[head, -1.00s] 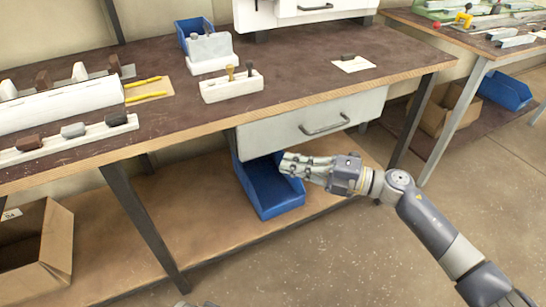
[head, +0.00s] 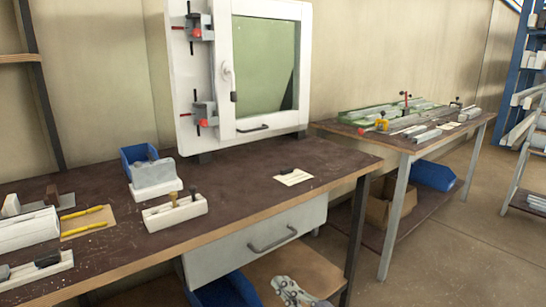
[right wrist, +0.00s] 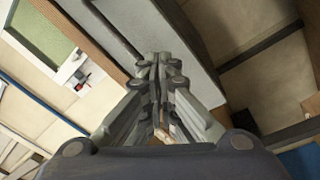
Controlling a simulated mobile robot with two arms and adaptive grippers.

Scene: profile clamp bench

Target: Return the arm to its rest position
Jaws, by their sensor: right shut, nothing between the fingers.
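My right gripper (head: 284,284) shows at the bottom edge of the head view, in front of the bench and below its drawer. Only its finger end is in the picture; the rest of the arm is cut off. In the right wrist view my right gripper (right wrist: 160,62) has its fingers together with nothing between them. It is apart from the bench drawer (head: 258,240). My left gripper is in neither view.
The brown workbench (head: 235,203) holds a white cabinet (head: 185,75), a blue bin (head: 138,155), white holder blocks (head: 175,213) and a paper with a dark piece (head: 293,178). A second table (head: 408,143) stands at right. Open floor (head: 440,245) lies right of the bench.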

